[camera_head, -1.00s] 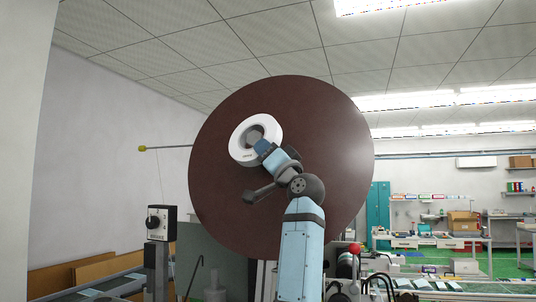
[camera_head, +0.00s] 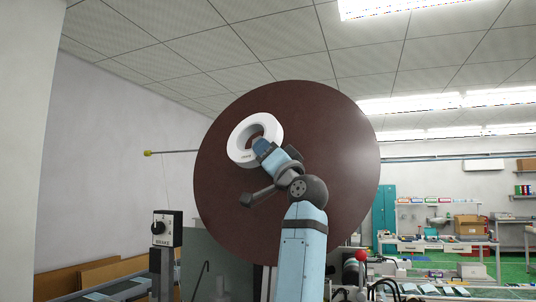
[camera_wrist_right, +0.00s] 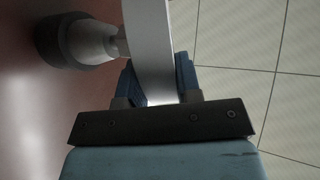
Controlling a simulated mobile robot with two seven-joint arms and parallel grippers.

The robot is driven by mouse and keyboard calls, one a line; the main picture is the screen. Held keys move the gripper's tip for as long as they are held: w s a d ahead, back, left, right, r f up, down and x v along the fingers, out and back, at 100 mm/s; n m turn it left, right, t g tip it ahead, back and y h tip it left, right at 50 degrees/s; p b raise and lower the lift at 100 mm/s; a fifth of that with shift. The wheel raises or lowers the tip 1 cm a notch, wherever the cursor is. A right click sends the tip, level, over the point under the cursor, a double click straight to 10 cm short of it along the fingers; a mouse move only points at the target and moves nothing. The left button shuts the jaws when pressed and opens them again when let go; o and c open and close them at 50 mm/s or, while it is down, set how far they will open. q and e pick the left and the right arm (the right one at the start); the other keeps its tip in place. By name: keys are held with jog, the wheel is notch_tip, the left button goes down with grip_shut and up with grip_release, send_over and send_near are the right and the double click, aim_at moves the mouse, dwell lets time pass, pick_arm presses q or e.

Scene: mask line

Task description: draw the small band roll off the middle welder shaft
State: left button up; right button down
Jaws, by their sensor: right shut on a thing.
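The small band roll (camera_head: 238,148) is a white ring in front of a large dark brown disc (camera_head: 325,150). In the head view, brown shows through part of its hole. In the right wrist view the roll (camera_wrist_right: 150,45) is edge-on between the fingers of my right gripper (camera_wrist_right: 157,85), which is shut on its rim. A pale tapered hub with a dark collar, seemingly the welder shaft (camera_wrist_right: 85,40), stands between disc and roll. Its narrow tip reaches the roll's near face; I cannot tell whether it enters the hole. My left gripper is out of view.
A thin rod with a yellow tip (camera_head: 148,153) sticks out left of the disc. A brake control box (camera_head: 167,228) stands on a post at lower left. A red knob (camera_head: 361,256) and machine parts are at lower right. Benches (camera_head: 440,244) are far behind.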

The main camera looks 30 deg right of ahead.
jog(key=shift+s+a, duration=0.15)
jog(key=shift+s, duration=0.05)
dwell(0.3)
jog(key=shift+s+a+f+b, duration=0.3)
jog(key=shift+a+f, duration=0.05)
jog(key=shift+s+a+f+b, duration=0.35)
jog(key=shift+s+a+f, duration=0.25)
jog(key=shift+a, duration=0.2)
jog(key=shift+s+a+f+b, duration=0.3)
jog(key=shift+s+a+f, duration=0.15)
jog(key=shift+s+a, duration=0.25)
jog(key=shift+w+f, duration=0.1)
